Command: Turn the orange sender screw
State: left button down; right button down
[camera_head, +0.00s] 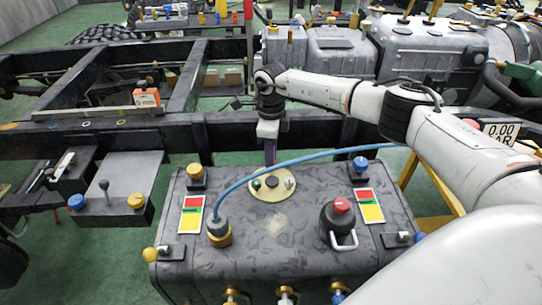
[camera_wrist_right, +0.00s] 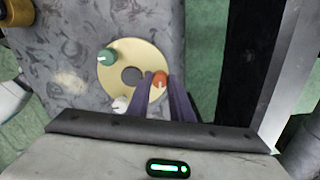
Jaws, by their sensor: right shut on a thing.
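The orange sender screw (camera_wrist_right: 159,79) sits at the edge of a round cream sender plate (camera_wrist_right: 120,62) on top of the grey tank. It has a pale slot mark. My right gripper (camera_wrist_right: 160,88) has its purple fingers on either side of the orange screw, shut on it. A green screw (camera_wrist_right: 106,57) and a white screw (camera_wrist_right: 121,104) sit on the same plate, apart from the fingers. In the head view my right gripper (camera_head: 270,160) reaches down to the plate's far edge and hides the orange screw. My left gripper is not in view.
A dark chassis rail (camera_head: 345,132) runs close behind the tank.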

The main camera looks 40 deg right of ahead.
jog(key=c, duration=1.6)
grip_release()
jog(key=shift+o, duration=0.2)
notch_tip(320, 180, up, 10)
jog(key=p, duration=0.1)
jog(key=shift+r, duration=0.2)
